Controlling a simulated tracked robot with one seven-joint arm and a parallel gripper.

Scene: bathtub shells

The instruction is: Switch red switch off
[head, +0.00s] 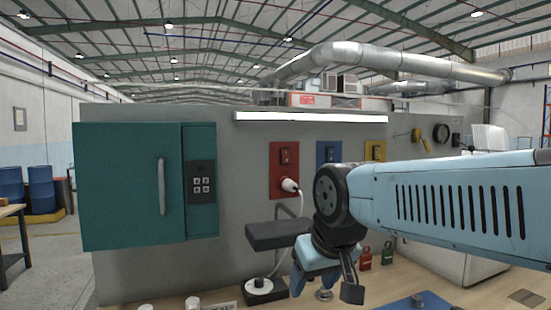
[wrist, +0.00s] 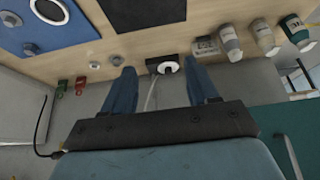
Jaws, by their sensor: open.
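The red switch panel (head: 284,174) is on the grey wall left of my arm in the head view. Its small dark switch (head: 286,156) is near the top, but its position is too small to tell. A white plug with a cable sits in the panel's lower part. My gripper (head: 325,284) hangs low, in front of and below the panel and to its right, pointing down over the wooden table. In the wrist view my gripper (wrist: 160,70) has its fingers wide apart with nothing held. The red panel is not seen in the wrist view.
A blue panel (head: 328,152) and a yellow panel (head: 375,151) are right of the red one, the blue partly behind my arm. A dark shelf (head: 277,235) juts out below the red panel. A teal cabinet (head: 128,190) is at left. A socket box (head: 265,290) stands on the table.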

